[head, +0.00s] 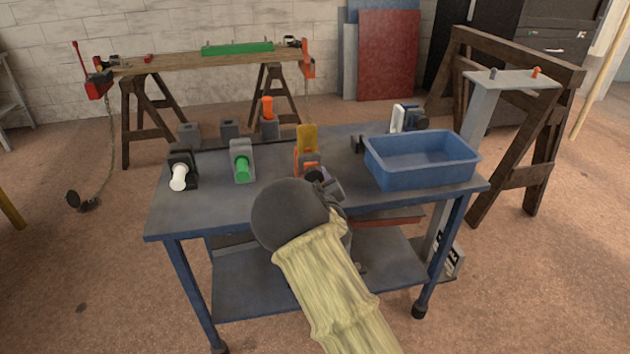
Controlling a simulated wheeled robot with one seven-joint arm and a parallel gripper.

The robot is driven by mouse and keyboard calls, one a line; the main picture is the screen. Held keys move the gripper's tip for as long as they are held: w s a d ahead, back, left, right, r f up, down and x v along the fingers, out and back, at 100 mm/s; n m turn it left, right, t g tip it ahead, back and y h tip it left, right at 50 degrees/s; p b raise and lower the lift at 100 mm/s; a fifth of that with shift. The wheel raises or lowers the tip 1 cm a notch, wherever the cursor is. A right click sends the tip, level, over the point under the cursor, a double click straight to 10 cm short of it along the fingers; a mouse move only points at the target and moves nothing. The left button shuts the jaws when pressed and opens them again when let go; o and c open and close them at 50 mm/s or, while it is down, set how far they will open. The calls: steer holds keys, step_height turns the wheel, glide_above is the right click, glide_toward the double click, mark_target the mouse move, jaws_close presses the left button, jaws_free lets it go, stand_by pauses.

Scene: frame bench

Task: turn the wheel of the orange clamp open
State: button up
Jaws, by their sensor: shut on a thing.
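The orange clamp (301,160) stands near the middle of the blue bench (215,212), with a yellow upright piece (307,137) just behind it. A small dark wheel (315,174) shows at its near side, partly covered by my gripper. My gripper (325,186) reaches in from the front, at the end of my arm, and is shut on the wheel. The wrist hides much of the jaws, and the exact grip on the rim is too small to see. How far the wheel is turned cannot be told.
A blue bin (425,178) stands close right of the clamp. To the left are a clamp with a green handle (242,168) and one with a white handle (179,176). A grey block with an orange top (268,108) stands behind. The bench's front left is clear.

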steer(key=o, duration=1)
steer(key=v, duration=1.7)
steer(key=shift+s+r, duration=0.1)
steer(key=shift+s, duration=0.15)
